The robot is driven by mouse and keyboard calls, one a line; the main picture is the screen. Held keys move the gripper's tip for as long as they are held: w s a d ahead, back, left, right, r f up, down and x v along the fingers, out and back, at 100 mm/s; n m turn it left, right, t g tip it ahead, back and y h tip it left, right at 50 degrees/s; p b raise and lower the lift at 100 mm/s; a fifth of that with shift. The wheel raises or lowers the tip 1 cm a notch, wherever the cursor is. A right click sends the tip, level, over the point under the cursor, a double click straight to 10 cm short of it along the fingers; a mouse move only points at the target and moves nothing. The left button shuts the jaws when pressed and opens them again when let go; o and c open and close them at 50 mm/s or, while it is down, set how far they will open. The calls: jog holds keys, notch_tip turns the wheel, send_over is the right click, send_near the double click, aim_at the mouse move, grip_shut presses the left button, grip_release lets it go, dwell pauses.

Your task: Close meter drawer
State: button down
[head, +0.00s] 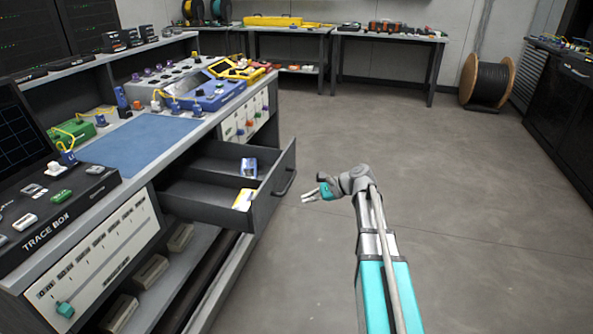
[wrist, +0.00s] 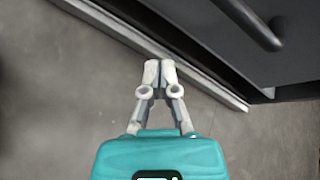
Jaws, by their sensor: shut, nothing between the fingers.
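The meter drawer (head: 262,210) is dark grey and stands pulled out from the bench in the head view. A blue-and-white item (head: 248,167) and a yellow-and-white item (head: 243,199) lie inside it. Its bar handle (head: 286,183) is on the front face, and a dark bar handle also shows at the top right of the wrist view (wrist: 250,22). My gripper (head: 306,197) is to the right of the drawer front, apart from the handle in the head view. In the wrist view my gripper (wrist: 160,68) has its fingertips together with nothing between them.
The workbench (head: 190,135) carries a blue mat (head: 145,143), instruments and a trace box (head: 50,222). A lower shelf (head: 190,265) is under the drawer. Open floor (head: 430,170) lies to the right. A cable reel (head: 487,80) stands at the back.

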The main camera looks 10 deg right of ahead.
aim_at(291, 161)
jog(key=w+d+r+m+t+y+b, duration=0.3)
jog(key=w+d+m, duration=0.4)
jog(key=d, duration=0.5)
jog(key=shift+w+r+m+t+y, duration=0.15)
jog(key=shift+r+m+t+y, duration=0.4)
jog(key=shift+r+t, duration=0.35)
jog(key=shift+w+a, duration=0.1)
jog(key=shift+a, duration=0.1)
jog(key=x, duration=1.3)
jog(key=shift+w+a, duration=0.1)
jog(key=shift+a, duration=0.2)
jog(key=shift+w, duration=0.15)
